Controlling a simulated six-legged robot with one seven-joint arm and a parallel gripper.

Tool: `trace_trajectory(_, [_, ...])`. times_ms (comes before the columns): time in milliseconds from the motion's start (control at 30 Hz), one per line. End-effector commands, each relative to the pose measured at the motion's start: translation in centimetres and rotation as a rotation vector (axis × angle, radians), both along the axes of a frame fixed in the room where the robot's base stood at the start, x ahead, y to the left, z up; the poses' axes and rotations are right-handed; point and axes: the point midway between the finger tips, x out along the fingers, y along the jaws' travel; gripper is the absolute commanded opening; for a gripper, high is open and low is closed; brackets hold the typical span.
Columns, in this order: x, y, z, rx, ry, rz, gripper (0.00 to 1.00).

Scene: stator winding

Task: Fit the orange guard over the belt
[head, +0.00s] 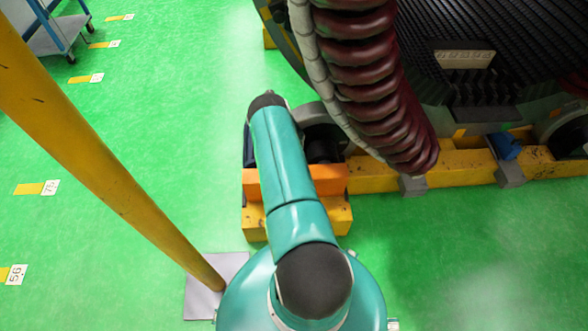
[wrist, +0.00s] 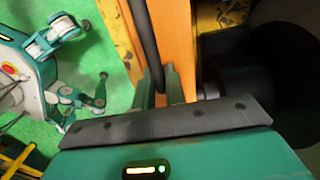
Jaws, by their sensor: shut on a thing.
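The orange guard (head: 333,178) shows in the head view as a bright orange band on both sides of my arm, at the yellow base's near end. In the wrist view the guard (wrist: 180,45) is a long orange plate running up from my fingers. In the head view my arm hides the gripper and the guard's middle. A dark strip (wrist: 146,38) runs beside the guard in the wrist view; I cannot tell whether it is the belt. Whether the guard is seated is unclear.
A yellow frame (head: 455,163) carries the large stator (head: 490,90) at right. Thick dark red coils (head: 365,75) hang close to my arm. A dark motor-like body (head: 322,143) sits just behind the guard. A yellow post (head: 110,165) slants at left; the green floor between is clear.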

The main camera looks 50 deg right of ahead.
Motion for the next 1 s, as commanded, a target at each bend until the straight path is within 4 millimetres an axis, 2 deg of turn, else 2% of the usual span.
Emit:
trace_trajectory(200, [0.1,-0.1,-0.2,-0.002,-0.001,0.000,0.00])
trace_trajectory(233, [0.1,-0.1,-0.1,-0.002,-0.002,0.000,0.16])
trace_trajectory(333, [0.1,-0.1,-0.2,-0.002,-0.001,0.000,0.36])
trace_trajectory(367, [0.1,-0.1,-0.2,-0.002,-0.001,0.000,0.38])
trace_trajectory(733, [0.0,0.0,0.2,0.000,0.000,0.000,0.38])
trace_trajectory(867, [0.1,-0.1,1.7,-0.001,-0.001,-0.001,0.38])
trace_trajectory(1000, [0.3,-0.2,4.5,-0.002,-0.003,0.000,0.38])
